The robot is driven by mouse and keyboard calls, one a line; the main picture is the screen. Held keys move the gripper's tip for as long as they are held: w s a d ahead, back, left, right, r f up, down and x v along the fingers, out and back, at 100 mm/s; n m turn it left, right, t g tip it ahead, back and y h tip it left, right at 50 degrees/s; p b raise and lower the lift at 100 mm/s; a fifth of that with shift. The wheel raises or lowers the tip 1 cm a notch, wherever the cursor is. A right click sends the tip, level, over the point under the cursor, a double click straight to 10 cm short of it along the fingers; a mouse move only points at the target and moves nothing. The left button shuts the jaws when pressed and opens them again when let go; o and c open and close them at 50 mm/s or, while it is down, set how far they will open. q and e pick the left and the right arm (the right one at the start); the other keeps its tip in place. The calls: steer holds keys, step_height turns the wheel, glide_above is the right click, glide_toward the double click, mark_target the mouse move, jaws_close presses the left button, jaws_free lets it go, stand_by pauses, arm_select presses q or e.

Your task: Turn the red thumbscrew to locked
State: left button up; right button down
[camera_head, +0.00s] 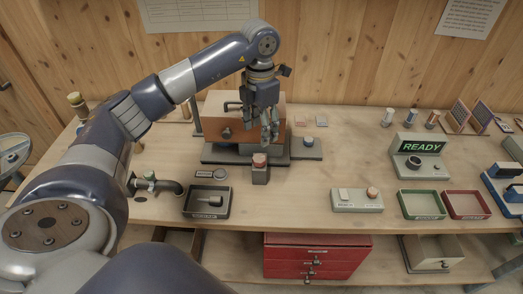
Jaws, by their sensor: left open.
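A red-topped knob (260,160), which looks like the red thumbscrew, sits upright on a small grey block (261,175) near the middle of the bench. Its turned position is too small to tell. My left gripper (270,138) is open and points down, a little above and behind the red knob in the picture. The fingers appear empty, and I cannot tell whether they touch anything. A brown box-like unit (218,113) on a dark base stands behind the gripper, which partly hides it. My right gripper is not in view.
A black tray (190,208) and a pipe fitting (165,186) lie to the left. A pale switch panel (345,204), a device reading READY (418,147), a green tray (421,217) and a dark red tray (468,216) stand to the right. The bench between is mostly clear.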

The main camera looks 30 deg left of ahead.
mark_target(259, 158)
arm_select(q)
step_height(259, 158, down, 10)
steer(key=p, duration=0.3)
steer(key=shift+s+a+r, duration=0.15)
steer(key=shift+f, duration=0.5)
steer(key=shift+c, duration=0.2)
steer(key=c, duration=1)
